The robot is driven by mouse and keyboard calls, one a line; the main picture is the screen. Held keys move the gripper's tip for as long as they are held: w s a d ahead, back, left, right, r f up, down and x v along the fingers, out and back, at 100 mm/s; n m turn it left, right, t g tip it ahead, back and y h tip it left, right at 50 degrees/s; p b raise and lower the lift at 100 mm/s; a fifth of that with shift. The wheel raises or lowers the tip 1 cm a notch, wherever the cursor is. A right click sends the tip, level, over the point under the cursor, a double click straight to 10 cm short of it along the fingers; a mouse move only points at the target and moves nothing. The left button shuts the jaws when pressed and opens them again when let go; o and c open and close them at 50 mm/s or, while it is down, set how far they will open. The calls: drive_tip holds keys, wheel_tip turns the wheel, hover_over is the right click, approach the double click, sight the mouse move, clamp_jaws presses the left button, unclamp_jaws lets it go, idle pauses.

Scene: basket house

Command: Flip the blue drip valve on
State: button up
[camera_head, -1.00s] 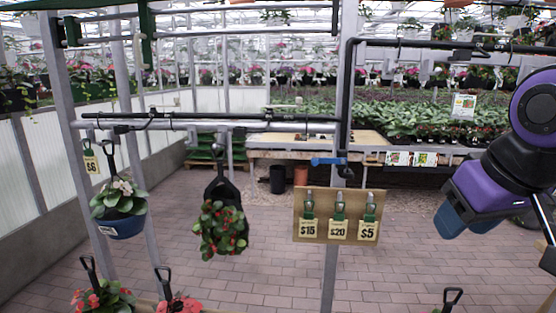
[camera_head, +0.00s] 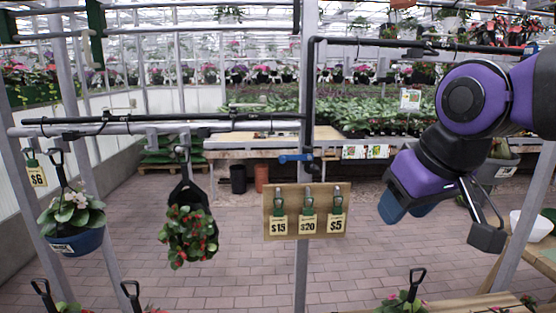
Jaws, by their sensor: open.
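The blue drip valve (camera_head: 295,158) is a small lever lying roughly level on the black pipe beside the grey post, at the middle of the head view. My gripper (camera_head: 446,221) is at the right of the view, apart from the valve and lower than it in the picture. Its jaws are spread, with one blue-tipped finger and one dark finger showing, and nothing is between them. How far the gripper is from the valve in depth is hard to tell.
A wooden price board (camera_head: 262,232) with tags hangs below the valve on the post (camera_head: 301,275). A hanging red-flowered plant (camera_head: 188,232) and a blue pot (camera_head: 75,243) are to the left. Brick floor (camera_head: 220,285) is open behind.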

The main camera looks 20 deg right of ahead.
drive_tip(key=shift+w, duration=0.1)
drive_tip(key=c, duration=0.7)
drive_tip(key=shift+w+d+f+g+h, duration=0.3)
drive_tip(key=shift+w+f+g, duration=0.2)
drive_tip(key=shift+g, duration=0.1)
clamp_jaws()
drive_tip(key=w+f+n+g+h, duration=0.2)
drive_tip(key=w+f+n+h, duration=0.1)
drive_tip(key=w+h, duration=0.5)
drive_tip(key=w+f+n+g+h, duration=0.25)
drive_tip(key=w+h, duration=0.25)
drive_tip(key=w, duration=0.4)
drive_tip(key=w+a+f+n+t+h, duration=0.2)
drive_tip(key=w+a+f+n+t, duration=0.2)
drive_tip(key=a+t, duration=0.4)
drive_tip(key=w+a+f+n+t+h, duration=0.2)
drive_tip(key=w+a+n+t, duration=0.4)
drive_tip(key=a, duration=0.4)
drive_tip(key=shift+w+a+f+t, duration=0.4)
drive_tip(key=shift+w+f+t, duration=0.4)
drive_tip(key=shift+t, duration=0.45)
drive_tip(key=shift+f, duration=0.1)
